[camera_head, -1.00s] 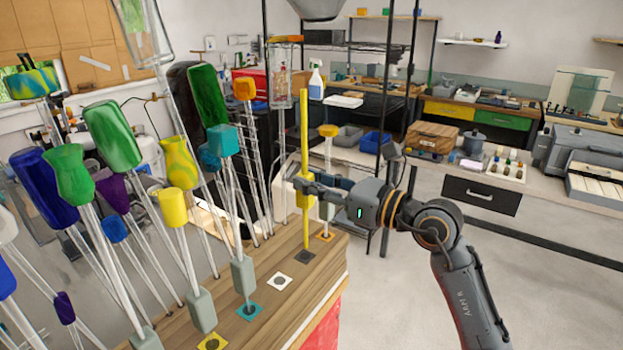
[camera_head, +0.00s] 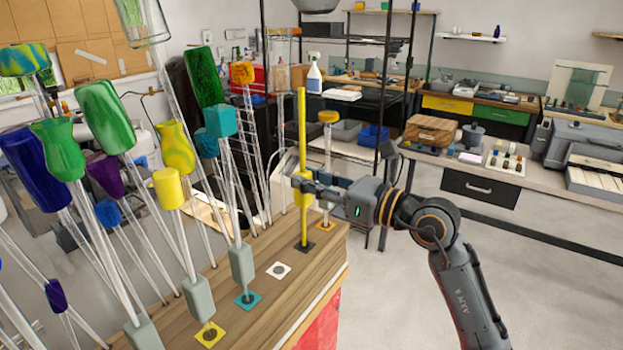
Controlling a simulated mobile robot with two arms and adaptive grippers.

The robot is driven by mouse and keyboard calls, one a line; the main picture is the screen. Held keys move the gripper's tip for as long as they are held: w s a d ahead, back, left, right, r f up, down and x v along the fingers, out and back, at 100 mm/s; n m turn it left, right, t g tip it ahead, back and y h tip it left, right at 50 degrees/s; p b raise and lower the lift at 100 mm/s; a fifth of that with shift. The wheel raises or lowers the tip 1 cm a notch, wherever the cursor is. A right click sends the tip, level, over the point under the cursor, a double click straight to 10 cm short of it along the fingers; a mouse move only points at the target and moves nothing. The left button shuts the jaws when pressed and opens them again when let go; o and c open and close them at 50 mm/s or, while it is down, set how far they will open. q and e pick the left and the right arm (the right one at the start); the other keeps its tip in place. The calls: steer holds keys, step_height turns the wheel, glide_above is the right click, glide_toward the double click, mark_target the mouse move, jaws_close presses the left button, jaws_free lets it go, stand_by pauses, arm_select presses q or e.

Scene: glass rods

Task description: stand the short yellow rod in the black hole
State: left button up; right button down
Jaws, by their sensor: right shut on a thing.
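The yellow rod (camera_head: 303,135) is upright, with a thicker yellow block partway down. My right gripper (camera_head: 301,183) is shut on it at that block. The rod's lower end meets the black square (camera_head: 311,247) on the wooden block's top (camera_head: 262,250). The black hole itself is covered by the rod's foot, so I cannot tell how deep the end sits. My left gripper is not in view.
White (camera_head: 288,266), teal (camera_head: 256,294) and yellow (camera_head: 218,331) marked holes run toward the front left. An orange-topped clear rod (camera_head: 328,117) stands just behind the held rod. Tall glass rods with coloured tops (camera_head: 114,117) crowd the left. The floor at right is clear.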

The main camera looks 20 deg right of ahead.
mark_target(309, 204)
steer(key=shift+f+b, duration=1.8)
steer(key=shift+f, duration=0.85)
steer(key=c, duration=1)
jaws_free()
steer(key=v, duration=1.2)
